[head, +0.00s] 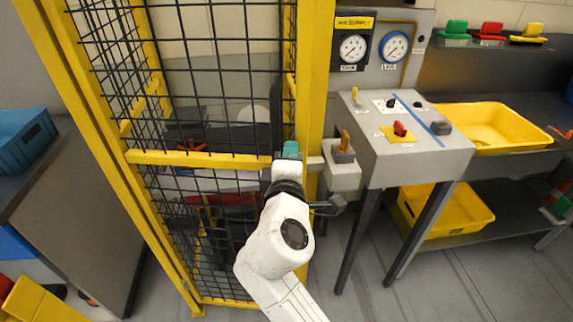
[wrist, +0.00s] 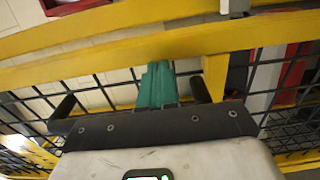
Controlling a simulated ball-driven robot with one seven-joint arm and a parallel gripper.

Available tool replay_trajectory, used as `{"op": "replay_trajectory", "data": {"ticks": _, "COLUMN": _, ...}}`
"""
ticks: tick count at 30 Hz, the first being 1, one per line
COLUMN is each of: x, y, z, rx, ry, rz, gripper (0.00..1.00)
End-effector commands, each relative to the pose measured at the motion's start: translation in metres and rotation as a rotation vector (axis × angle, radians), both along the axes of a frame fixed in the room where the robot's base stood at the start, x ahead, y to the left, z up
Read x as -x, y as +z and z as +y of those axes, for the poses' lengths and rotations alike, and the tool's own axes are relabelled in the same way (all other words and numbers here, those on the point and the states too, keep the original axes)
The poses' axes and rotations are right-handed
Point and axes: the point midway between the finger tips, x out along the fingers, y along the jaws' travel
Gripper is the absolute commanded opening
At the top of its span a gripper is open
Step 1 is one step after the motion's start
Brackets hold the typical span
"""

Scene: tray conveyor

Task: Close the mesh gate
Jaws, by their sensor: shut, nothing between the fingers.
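The mesh gate (head: 200,158) is a yellow frame with dark wire mesh and a yellow crossbar, at the left and middle of the head view. Its crossbar and mesh (wrist: 90,62) also cross the wrist view. My gripper (head: 291,148) is at the crossbar's right end, close to the yellow post (head: 316,80). In the wrist view my gripper's teal fingers (wrist: 157,72) lie together, with nothing between them, and overlap the yellow bar. I cannot tell whether they touch it. My arm hides part of the gate's lower right side, and any gap at the post is unclear.
A grey box with an orange lever (head: 344,150) is mounted right of the post. A control console (head: 400,140), gauges (head: 353,48) and yellow bins (head: 490,120) stand at the right. A dark bench (head: 80,190) is at the left. Floor is clear at lower right.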

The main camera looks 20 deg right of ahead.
Motion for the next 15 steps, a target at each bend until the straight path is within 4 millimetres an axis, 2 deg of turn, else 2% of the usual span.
{"op": "replay_trajectory", "data": {"ticks": 3, "x": -0.026, "y": 0.004, "z": -0.018, "rx": 0.0, "ry": 0.061, "rz": 0.001, "gripper": 0.0}}
{"op": "replay_trajectory", "data": {"ticks": 9, "x": -0.067, "y": 0.004, "z": -0.038, "rx": 0.0, "ry": 0.17, "rz": 0.002, "gripper": 0.0}}
{"op": "replay_trajectory", "data": {"ticks": 15, "x": -0.089, "y": 0.002, "z": -0.047, "rx": -0.003, "ry": 0.229, "rz": -0.004, "gripper": 0.0}}
